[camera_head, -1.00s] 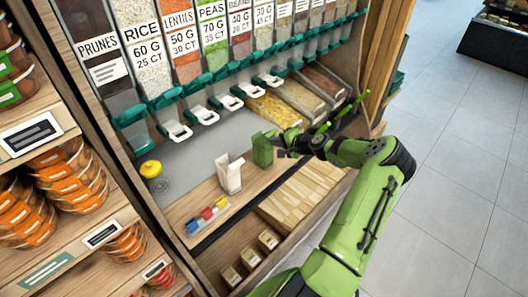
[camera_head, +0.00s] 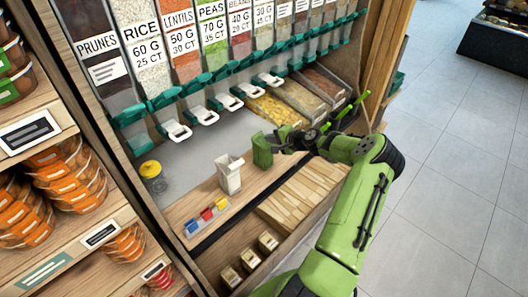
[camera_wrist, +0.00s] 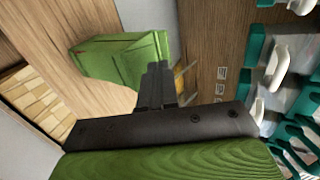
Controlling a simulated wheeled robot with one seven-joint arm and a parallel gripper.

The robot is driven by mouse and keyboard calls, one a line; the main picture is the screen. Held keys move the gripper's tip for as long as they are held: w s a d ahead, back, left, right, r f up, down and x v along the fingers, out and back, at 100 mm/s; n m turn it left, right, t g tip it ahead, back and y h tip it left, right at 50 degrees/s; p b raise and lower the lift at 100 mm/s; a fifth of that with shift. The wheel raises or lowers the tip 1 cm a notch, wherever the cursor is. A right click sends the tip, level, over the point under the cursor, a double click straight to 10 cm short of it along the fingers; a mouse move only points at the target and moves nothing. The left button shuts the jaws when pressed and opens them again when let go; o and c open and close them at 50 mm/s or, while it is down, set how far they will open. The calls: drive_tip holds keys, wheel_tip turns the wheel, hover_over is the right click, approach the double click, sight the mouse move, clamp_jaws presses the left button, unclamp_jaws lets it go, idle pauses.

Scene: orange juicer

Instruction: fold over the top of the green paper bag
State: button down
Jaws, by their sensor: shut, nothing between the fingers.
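The green paper bag (camera_head: 262,151) stands on the wooden ledge, just right of a white paper bag. In the wrist view the bag (camera_wrist: 112,58) lies beyond and left of my fingertips. My gripper (camera_head: 283,141) is at the right side of the bag, near its top. In the wrist view the two dark fingers of my gripper (camera_wrist: 157,76) are together, with nothing between them, close by the bag's right end. I cannot tell whether they touch it. Whether the bag's top is folded is not clear.
A white bag (camera_head: 229,175) stands open to the left. Small red, blue and yellow items (camera_head: 207,215) sit in front of it. A yellow-topped object (camera_head: 151,170) stands on the grey counter. Dispensers with green spouts (camera_head: 167,110) hang behind, and a bin of yellow food (camera_head: 272,110) lies close behind the bag.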

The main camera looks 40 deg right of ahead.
drive_tip(key=s+r+p, duration=0.2)
drive_tip(key=r, duration=0.1)
drive_tip(key=s+r+p, duration=0.1)
drive_tip(key=r+p, duration=0.1)
drive_tip(key=shift+d, duration=0.1)
idle(0.4)
